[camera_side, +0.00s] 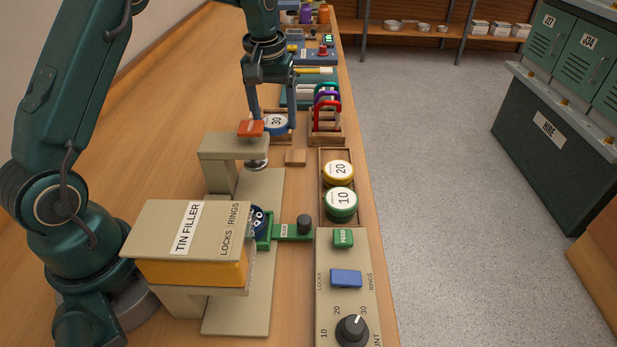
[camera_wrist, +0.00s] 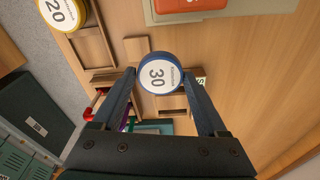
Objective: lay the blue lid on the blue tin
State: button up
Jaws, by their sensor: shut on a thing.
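The blue lid (camera_side: 277,121), a round disc with a white label reading 30, is between the fingers of my gripper (camera_side: 271,122). In the wrist view the lid (camera_wrist: 158,74) sits between both fingertips (camera_wrist: 162,74), which are shut on it. It is over or in a small wooden holder; I cannot tell if it touches. The blue tin (camera_side: 258,219), open with dark and pale pieces inside, sits in a green holder beside the tin filler (camera_side: 187,240), partly hidden by it. My gripper is well behind the tin.
A wooden tray (camera_side: 323,208) holds a yellow lid (camera_side: 339,172) and a green lid (camera_side: 341,204). A beige press with an orange top (camera_side: 251,128) stands between my gripper and the tin. A rack of coloured carabiners (camera_side: 326,112) is right of my gripper. A small wooden block (camera_side: 296,157) lies nearby.

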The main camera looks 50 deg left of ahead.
jog(key=s+a+r, duration=0.5)
jog(key=a+r, duration=0.1)
jog(key=r, duration=0.3)
jog(key=s+d+m, duration=0.2)
jog(key=s+d, duration=0.4)
jog(key=d, duration=0.3)
jog(key=s+d+m, duration=0.3)
jog(key=s+d, duration=0.3)
jog(key=d, duration=0.4)
jog(key=shift+h, duration=0.3)
jog(key=shift+w+a+f, duration=0.1)
jog(key=shift+w+f, duration=0.05)
jog(key=shift+f, duration=2.3)
jog(key=shift+w+a+f, duration=0.1)
jog(key=shift+f, duration=2.35)
jog(key=shift+f, duration=0.25)
jog(key=shift+f, duration=0.3)
